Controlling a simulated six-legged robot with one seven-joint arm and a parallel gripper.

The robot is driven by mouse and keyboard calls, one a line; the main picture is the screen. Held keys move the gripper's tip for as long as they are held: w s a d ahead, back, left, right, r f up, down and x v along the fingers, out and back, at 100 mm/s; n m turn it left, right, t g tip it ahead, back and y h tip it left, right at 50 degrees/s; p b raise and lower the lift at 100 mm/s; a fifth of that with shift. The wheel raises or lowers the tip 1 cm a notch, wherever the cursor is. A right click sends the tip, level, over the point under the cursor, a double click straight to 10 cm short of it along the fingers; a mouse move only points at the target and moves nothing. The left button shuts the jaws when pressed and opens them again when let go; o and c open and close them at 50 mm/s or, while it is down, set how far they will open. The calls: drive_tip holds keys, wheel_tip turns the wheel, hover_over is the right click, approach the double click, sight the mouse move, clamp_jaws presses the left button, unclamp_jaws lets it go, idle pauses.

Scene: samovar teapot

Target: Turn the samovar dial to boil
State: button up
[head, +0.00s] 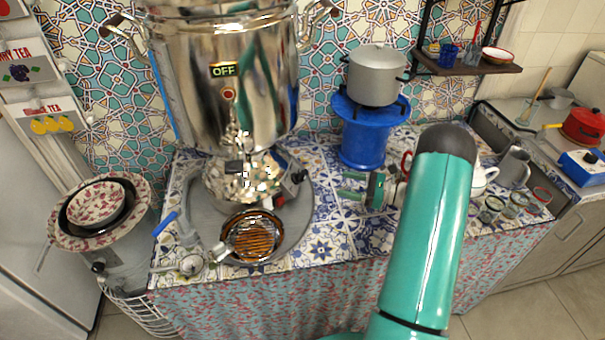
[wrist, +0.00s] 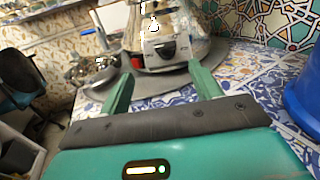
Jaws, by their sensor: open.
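The large shiny samovar (head: 220,125) stands at the back left of the counter, with a label reading OFF and a small red round mark below it.
A blue stand (head: 362,140) with a grey pot (head: 376,76) stands behind and right of the samovar. A round pan with an orange-brown grate (head: 254,240) is in front of it. Several cups and jars stand at the right. Patterned counter (head: 330,235) is clear between pan and arm.

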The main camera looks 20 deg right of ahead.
sight(305, 174)
drive_tip(key=w+a, duration=0.1)
drive_tip(key=w+a+f, duration=0.1)
drive_tip(key=w, duration=0.1)
drive_tip(key=shift+w+f, duration=0.15)
drive_tip(key=shift+f, duration=0.05)
drive_tip(key=shift+a+r, duration=0.35)
drive_tip(key=shift+a, duration=0.35)
drive_tip(key=x, duration=0.9)
drive_tip(key=shift+w+f, duration=0.2)
drive_tip(key=shift+f, duration=0.1)
drive_tip(key=shift+a+r, duration=0.15)
drive_tip(key=shift+a, duration=0.05)
drive_tip(key=shift+w+a, duration=0.1)
drive_tip(key=shift+w, duration=0.2)
drive_tip(key=shift+s, duration=0.1)
drive_tip(key=c, duration=1)
